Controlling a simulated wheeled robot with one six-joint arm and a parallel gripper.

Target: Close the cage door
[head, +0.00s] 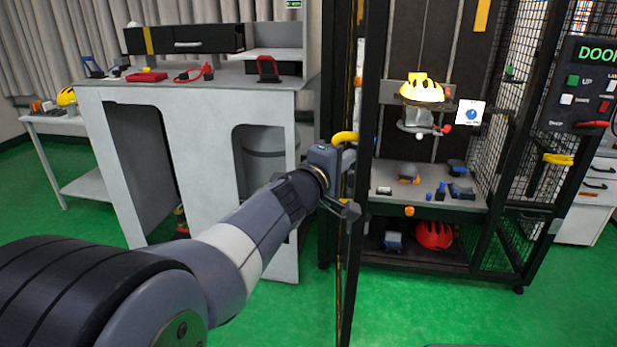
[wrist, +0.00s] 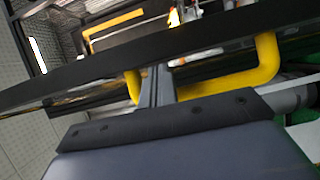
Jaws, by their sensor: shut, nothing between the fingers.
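The cage door (head: 348,270) stands open and swung out toward me, seen almost edge-on as a tall black frame in the head view. Its yellow handle (head: 345,137) sticks out at mid-height. My gripper (head: 343,172) is just below the handle, at the door's edge. Its fingers (wrist: 155,85) are shut and empty, close to the bar. I cannot tell whether they touch it. The fingertips are partly hidden.
The cage holds a yellow helmet (head: 422,90) on a stand above a grey shelf (head: 425,190) with small parts. A red helmet (head: 433,235) lies below. A control panel (head: 590,85) is at right. A grey workbench (head: 190,120) stands left. Green floor before the cage is clear.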

